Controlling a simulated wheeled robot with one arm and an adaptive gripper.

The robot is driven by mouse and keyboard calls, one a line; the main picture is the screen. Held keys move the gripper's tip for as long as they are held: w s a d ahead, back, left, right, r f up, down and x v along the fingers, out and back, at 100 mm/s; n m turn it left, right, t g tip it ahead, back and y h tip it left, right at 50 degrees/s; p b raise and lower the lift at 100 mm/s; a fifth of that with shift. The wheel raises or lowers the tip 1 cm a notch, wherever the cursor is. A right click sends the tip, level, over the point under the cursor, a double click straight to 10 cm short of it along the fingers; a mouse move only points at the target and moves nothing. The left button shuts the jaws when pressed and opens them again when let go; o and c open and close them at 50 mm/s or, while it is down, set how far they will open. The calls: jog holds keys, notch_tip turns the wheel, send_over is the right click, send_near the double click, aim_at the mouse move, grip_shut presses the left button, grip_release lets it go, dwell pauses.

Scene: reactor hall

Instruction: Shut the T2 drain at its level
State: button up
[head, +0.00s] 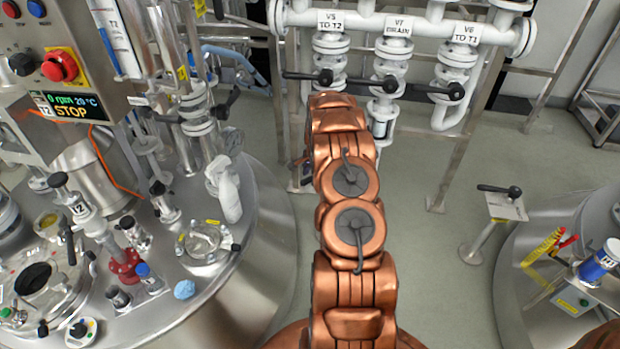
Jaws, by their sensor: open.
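A valve labelled V7 DRAIN (391,63) hangs from the white manifold at the top centre, with a black lever (385,86) pointing left across it. No label reading T2 drain can be made out. The display at the upper left shows T2, 0 rpm, 20 °C and STOP; it stands above the steel vessel (262,265) at left. A separate black lever (498,190) sits on a small plate on a floor post at right; no label is readable there. My copper arm runs up the middle toward the manifold. My gripper is not visible, and the arm hides what lies behind it.
Valves V5 TO T2 (330,45) and V6 TO T1 (459,62) flank V7, each with a black lever. The left vessel top holds glassware, fittings and a white bottle (226,192). Another vessel (512,285) stands at lower right. Grey floor (430,250) between is mostly clear.

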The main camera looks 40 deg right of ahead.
jog(key=shift+f, duration=0.55)
grip_shut()
jog(key=shift+a, duration=0.2)
jog(key=shift+d, duration=0.15)
